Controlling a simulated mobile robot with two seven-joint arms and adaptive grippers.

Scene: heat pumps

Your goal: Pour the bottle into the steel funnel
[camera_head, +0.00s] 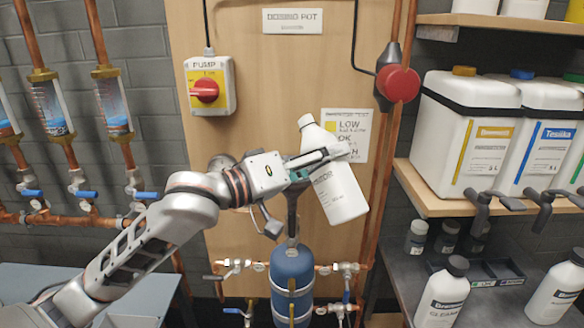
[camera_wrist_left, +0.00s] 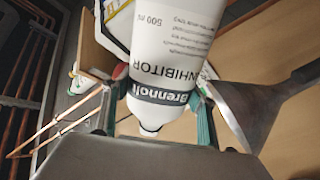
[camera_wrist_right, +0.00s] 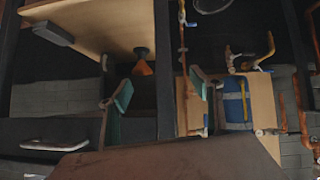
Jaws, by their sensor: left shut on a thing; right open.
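A white inhibitor bottle (camera_head: 338,186) is held in my left gripper (camera_head: 318,162) in front of the panel. It leans with its neck toward the upper left and its base toward the lower right. The left wrist view shows the bottle (camera_wrist_left: 178,50) between the two fingers. The steel funnel (camera_wrist_left: 252,100) is beside the bottle there, wide and grey. In the head view the funnel is mostly hidden behind the gripper, above the blue dosing pot (camera_head: 291,278). My right gripper (camera_wrist_right: 160,95) is open and empty; it is outside the head view.
A pump switch (camera_head: 207,88) and a red round device (camera_head: 398,83) are on the wooden panel. Copper pipes and valves (camera_head: 238,265) flank the pot. White canisters (camera_head: 466,135) fill the right shelf; bottles (camera_head: 442,298) stand below. A grey surface (camera_head: 150,298) is lower left.

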